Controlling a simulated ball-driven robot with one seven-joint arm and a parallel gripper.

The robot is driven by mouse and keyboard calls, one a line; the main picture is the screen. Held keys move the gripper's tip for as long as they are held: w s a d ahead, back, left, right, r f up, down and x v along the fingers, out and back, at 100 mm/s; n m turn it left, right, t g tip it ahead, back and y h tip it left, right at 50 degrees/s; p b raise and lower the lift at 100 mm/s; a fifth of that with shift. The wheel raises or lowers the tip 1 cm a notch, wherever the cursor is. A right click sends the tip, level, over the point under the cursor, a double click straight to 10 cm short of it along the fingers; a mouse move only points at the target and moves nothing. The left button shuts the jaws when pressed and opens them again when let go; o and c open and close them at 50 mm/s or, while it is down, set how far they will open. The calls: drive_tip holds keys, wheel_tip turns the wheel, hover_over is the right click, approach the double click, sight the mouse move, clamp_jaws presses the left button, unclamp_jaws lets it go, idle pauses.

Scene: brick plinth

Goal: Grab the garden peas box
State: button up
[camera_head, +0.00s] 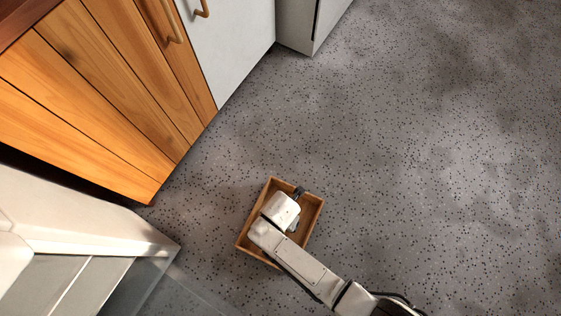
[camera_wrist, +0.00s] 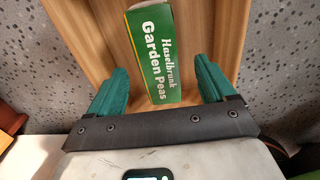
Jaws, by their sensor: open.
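The garden peas box (camera_wrist: 153,50) is green and white with the words "Garden Peas" on it. In the wrist view it lies in the wooden tray (camera_wrist: 221,52), at the top middle of the picture. My gripper (camera_wrist: 163,83) is open, with its two green fingers on either side of the box's near end and a gap at each side. I cannot tell how far above the box the fingers are. In the head view the tray (camera_head: 313,213) is on the floor, and my arm and gripper hide the box.
The tray has low raised walls around the box. Wooden cabinet fronts (camera_head: 95,85) and a white cabinet (camera_head: 232,45) stand at the upper left. A pale unit with a glass-like panel (camera_head: 75,270) stands at the lower left. The speckled floor (camera_head: 430,150) to the right is clear.

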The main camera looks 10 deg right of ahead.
drive_tip(key=shift+f+b, duration=2.15)
drive_tip(key=shift+f, duration=0.5)
drive_tip(key=shift+c, duration=0.2)
drive_tip(key=shift+w+a+r, duration=0.1)
drive_tip(key=c, duration=1.3)
drive_tip(key=shift+c, duration=0.2)
